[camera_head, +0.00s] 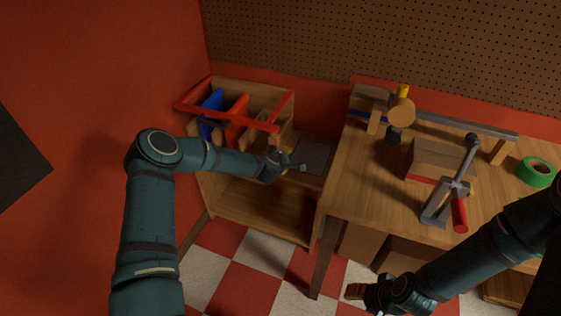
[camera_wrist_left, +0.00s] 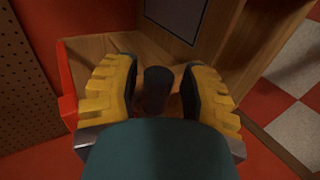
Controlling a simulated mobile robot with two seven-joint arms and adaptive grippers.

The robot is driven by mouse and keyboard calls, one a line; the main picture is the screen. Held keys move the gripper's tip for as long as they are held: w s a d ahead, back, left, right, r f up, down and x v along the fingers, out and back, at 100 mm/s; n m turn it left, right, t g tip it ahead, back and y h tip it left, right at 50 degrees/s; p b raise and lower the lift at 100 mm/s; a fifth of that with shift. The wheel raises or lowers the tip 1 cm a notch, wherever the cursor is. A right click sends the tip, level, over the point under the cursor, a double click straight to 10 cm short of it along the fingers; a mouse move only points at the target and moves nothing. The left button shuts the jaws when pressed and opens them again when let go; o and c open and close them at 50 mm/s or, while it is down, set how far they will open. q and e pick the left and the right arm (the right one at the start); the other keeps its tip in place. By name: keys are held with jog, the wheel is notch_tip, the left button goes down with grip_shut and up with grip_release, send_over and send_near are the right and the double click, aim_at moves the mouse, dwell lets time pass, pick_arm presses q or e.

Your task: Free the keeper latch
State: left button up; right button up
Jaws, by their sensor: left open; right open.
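I cannot make out for sure which part is the keeper latch. In the left wrist view a dark, short, round post (camera_wrist_left: 155,88) stands between the two yellow fingers of my left gripper (camera_wrist_left: 158,75). The fingers are open on either side of it; I cannot tell whether either touches it. In the head view my left gripper (camera_head: 287,163) is small and dark, over the right part of the wooden cabinet (camera_head: 262,219), beside a dark square panel (camera_head: 313,156). The panel also shows in the left wrist view (camera_wrist_left: 177,16). My right gripper (camera_head: 362,294) is open and low, in front of the workbench.
A red frame (camera_head: 187,104) with blue and red-orange pieces tops the cabinet's left side. The workbench (camera_head: 355,190) holds a grey toggle clamp with a red handle (camera_head: 460,214), a wooden block (camera_head: 435,160), a long rail (camera_head: 455,124) and green tape (camera_head: 536,172).

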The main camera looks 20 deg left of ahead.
pick_arm(q)
jog(key=v, duration=1.1)
jog(key=shift+s, duration=0.2)
jog(key=shift+r, duration=0.1)
jog(key=s+d+f+m+g+h, duration=0.3)
jog(key=s+d+f+m, duration=0.3)
jog(key=s+d, duration=0.4)
jog(key=s+d+f+m+g, duration=0.1)
jog(key=s+d+m+g, duration=0.1)
jog(key=s+m, duration=0.3)
jog(key=s+d+f+m+g, duration=0.2)
jog(key=s+m+g, duration=0.2)
jog(key=s, duration=1)
jog(key=shift+m+g+h, duration=0.3)
jog(key=shift+m, duration=0.2)
